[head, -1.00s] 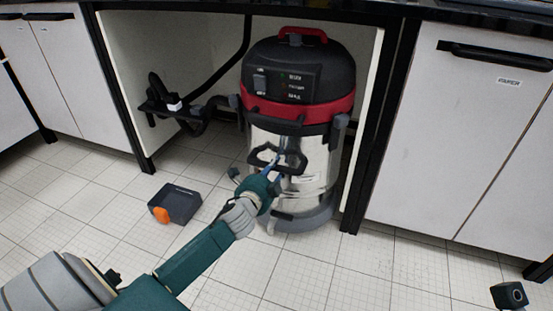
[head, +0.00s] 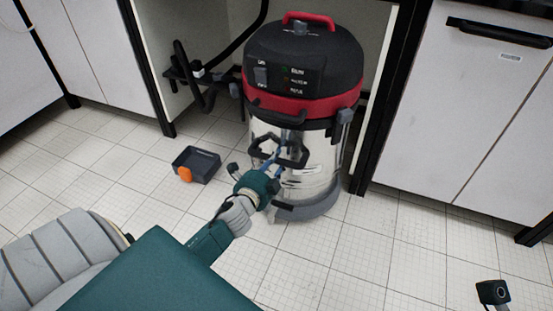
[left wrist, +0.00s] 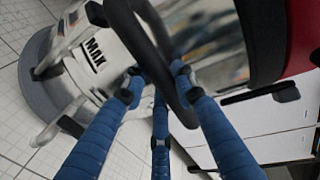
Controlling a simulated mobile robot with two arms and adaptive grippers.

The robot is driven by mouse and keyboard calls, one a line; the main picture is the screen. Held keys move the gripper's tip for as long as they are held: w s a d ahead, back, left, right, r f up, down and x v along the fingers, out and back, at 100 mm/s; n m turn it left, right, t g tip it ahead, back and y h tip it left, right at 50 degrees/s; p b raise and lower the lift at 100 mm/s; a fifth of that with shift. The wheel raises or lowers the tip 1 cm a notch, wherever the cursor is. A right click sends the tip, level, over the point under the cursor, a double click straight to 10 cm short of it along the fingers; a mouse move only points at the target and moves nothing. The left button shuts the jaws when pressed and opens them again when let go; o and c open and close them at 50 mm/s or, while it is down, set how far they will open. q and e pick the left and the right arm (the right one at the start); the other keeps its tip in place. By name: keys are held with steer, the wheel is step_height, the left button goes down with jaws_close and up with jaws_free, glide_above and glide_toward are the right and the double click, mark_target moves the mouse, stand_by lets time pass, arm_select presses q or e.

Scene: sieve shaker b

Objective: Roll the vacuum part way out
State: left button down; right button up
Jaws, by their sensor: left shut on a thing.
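The vacuum (head: 300,100) has a black and red top and a shiny metal drum. It stands upright on a grey base, partly out of the open bay under the counter, its front beyond the bay's posts. A black loop handle (head: 262,152) sits on the drum's front; it also shows in the left wrist view (left wrist: 150,45). My left gripper (head: 279,156) is shut on this handle. Its blue fingers (left wrist: 158,88) close around the loop in the left wrist view.
A dark open tray with an orange tab (head: 197,165) lies on the floor left of the vacuum. A black hose (head: 246,45) hangs in the bay. White cabinets flank it, with a dark post (head: 380,120) close on the right. The tiled floor in front is mostly clear.

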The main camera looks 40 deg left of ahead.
arm_select(q)
steer(key=c, duration=1.4)
jaws_free()
steer(key=v, duration=1.2)
steer(key=shift+d, duration=0.1)
